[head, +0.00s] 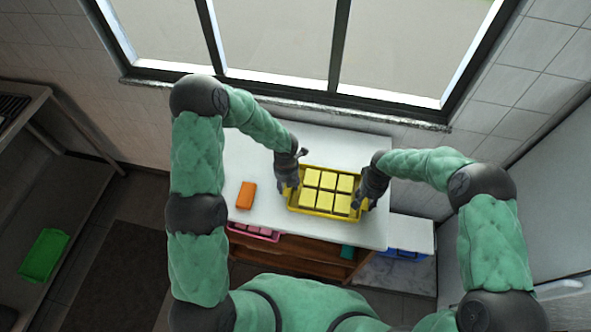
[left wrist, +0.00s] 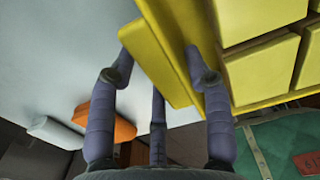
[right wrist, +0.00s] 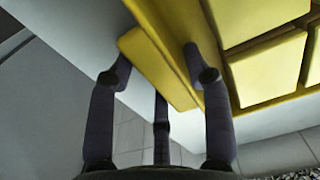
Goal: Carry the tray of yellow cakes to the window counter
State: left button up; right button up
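The yellow tray (head: 324,214) holds several yellow cakes (head: 311,198) in two rows. It is at the front right part of the white counter (head: 345,150) below the window; whether it rests on the surface is hard to tell. My left gripper (head: 289,186) is at the tray's left end, with its fingers around the end handle, shown in the left wrist view (left wrist: 157,52). My right gripper (head: 366,197) is at the right end, its fingers likewise around that handle in the right wrist view (right wrist: 157,52). Both look shut on the tray.
An orange block (head: 245,195) lies on the counter left of the tray. A pink tray (head: 254,233) sits on the shelf below, and a blue tray (head: 405,253) is at the lower right. A green tray (head: 44,254) is far left. The counter behind the yellow tray is clear.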

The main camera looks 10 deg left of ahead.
pick_arm(q)
jog(key=shift+o, duration=0.7)
jog(key=shift+r, duration=0.1)
pick_arm(e)
jog(key=shift+o, duration=0.7)
jog(key=shift+r, duration=0.1)
pick_arm(q)
jog(key=shift+r, duration=0.1)
notch_tip(320, 180, up, 12)
pick_arm(e)
notch_tip(320, 180, up, 12)
pick_arm(q)
jog(key=shift+f, duration=0.2)
